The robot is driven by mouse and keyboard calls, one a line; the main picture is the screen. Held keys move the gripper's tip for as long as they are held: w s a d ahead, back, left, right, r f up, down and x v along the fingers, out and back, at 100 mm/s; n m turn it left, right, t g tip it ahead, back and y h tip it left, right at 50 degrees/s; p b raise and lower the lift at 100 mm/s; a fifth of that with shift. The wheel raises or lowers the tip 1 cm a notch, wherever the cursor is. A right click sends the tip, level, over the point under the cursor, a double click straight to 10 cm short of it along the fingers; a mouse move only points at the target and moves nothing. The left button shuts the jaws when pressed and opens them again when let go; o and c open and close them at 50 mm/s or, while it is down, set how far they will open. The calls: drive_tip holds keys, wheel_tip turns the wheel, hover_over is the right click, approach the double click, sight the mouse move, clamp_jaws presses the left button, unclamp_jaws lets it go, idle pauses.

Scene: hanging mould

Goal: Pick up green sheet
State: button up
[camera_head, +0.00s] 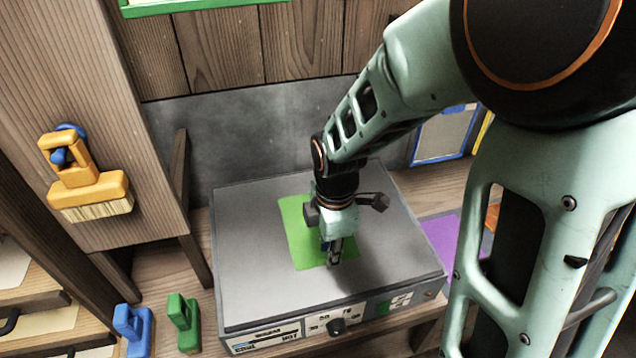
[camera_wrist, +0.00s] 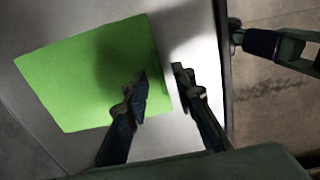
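The green sheet (camera_head: 298,234) lies flat on the grey top of a box-like appliance (camera_head: 250,280). It also shows in the wrist view (camera_wrist: 85,70) as a bright green square. My gripper (camera_head: 334,258) is over the sheet's right front part, pointing down, and hides part of it. In the wrist view my gripper (camera_wrist: 160,80) has its two fingers apart with a gap between them. One finger is over the sheet near its edge, the other over the bare grey top. I cannot tell whether the fingertips touch the surface.
An orange brush (camera_head: 85,190) hangs on the wooden panel at left. A blue-handled item (camera_head: 133,325) and a green-handled item (camera_head: 183,320) stand left of the appliance. A purple sheet (camera_head: 438,250) lies to its right. The appliance top around the green sheet is clear.

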drive_tip(key=shift+f, duration=0.9)
clamp_jaws()
drive_tip(key=shift+r, duration=0.15)
